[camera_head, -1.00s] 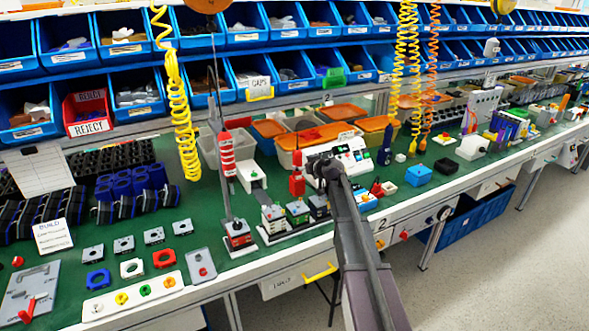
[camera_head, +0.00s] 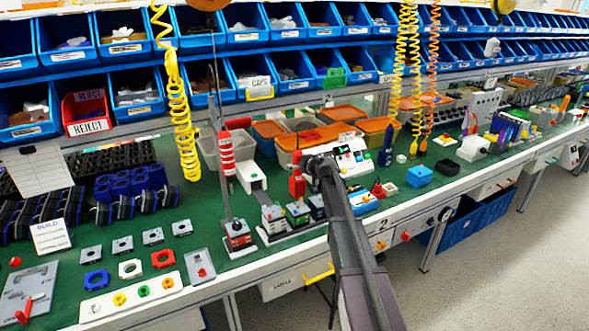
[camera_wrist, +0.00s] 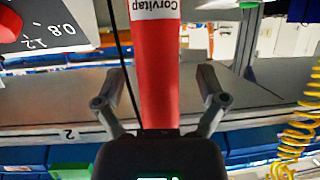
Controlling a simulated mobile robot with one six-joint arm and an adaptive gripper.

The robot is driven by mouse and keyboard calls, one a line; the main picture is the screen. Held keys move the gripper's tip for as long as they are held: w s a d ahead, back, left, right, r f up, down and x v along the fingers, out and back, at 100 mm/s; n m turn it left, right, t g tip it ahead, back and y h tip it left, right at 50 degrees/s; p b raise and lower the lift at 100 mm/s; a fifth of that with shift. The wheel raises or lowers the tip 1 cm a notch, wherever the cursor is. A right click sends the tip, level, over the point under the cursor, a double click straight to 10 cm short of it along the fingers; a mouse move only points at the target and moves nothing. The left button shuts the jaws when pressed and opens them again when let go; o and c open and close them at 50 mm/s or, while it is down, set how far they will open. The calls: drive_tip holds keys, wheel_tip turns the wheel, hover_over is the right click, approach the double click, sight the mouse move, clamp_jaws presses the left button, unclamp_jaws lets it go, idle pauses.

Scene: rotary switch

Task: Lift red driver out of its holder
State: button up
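The red driver (camera_wrist: 159,75) is a red cylinder with a white label reading "Corvitap", and it fills the middle of the wrist view. It stands between the two spread fingers of my gripper (camera_wrist: 160,85), with space visible on both sides. In the head view I take it to be the small upright red body (camera_head: 297,186) just left of my gripper (camera_head: 313,168). It stands over the row of small stations at the bench's front. My gripper is open. The driver's lower end and its seat in the holder are hard to make out.
A striped red and white tool (camera_head: 226,153) stands to the left over its own base (camera_head: 237,236). A red dial (camera_wrist: 10,25) on a dark panel is close at the wrist view's upper left. A dark cord runs beside the driver. Coiled yellow hoses (camera_head: 408,70) hang behind.

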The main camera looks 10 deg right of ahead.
clamp_jaws()
drive_tip(key=shift+r, duration=0.25)
wheel_tip(320, 180, up, 9)
drive_tip(key=p, duration=1)
drive_tip(key=shift+r, duration=0.2)
idle(0.5)
drive_tip(key=c, duration=0.8)
unclamp_jaws()
clamp_jaws()
